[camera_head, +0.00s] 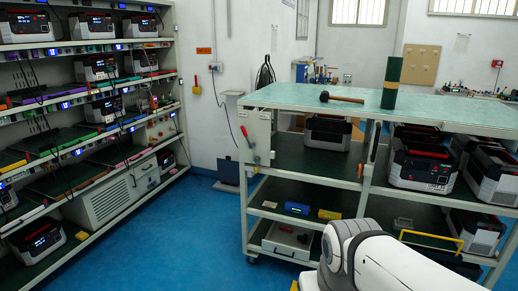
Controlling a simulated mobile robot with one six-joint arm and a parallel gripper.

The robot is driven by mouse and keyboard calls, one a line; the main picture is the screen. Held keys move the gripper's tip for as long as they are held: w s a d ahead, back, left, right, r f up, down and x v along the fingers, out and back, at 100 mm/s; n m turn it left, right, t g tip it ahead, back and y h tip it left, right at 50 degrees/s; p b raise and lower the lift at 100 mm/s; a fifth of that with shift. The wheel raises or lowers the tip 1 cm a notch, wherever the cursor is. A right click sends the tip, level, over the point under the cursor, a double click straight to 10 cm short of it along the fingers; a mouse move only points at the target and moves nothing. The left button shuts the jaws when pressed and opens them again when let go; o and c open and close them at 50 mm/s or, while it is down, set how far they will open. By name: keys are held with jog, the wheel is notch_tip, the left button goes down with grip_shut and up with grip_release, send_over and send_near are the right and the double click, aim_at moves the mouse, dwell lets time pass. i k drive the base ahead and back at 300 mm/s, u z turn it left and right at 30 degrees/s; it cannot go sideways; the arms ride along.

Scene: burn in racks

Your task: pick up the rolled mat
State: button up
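My white arm shows at the bottom right, in front of the bench's lower shelves and well below the mat. My gripper is not visible in this view.
A black mallet (340,98) lies on the bench top just left of the mat. Power units (423,161) stand on the shelf below. A burn-in rack (90,85) fills the left side. Blue floor (180,235) is clear between rack and bench.

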aim_at(394, 64)
jog(key=z, duration=0.25)
jog(key=i, duration=1.6)
jog(key=z, duration=0.45)
jog(key=i, duration=0.6)
jog(key=z, duration=0.25)
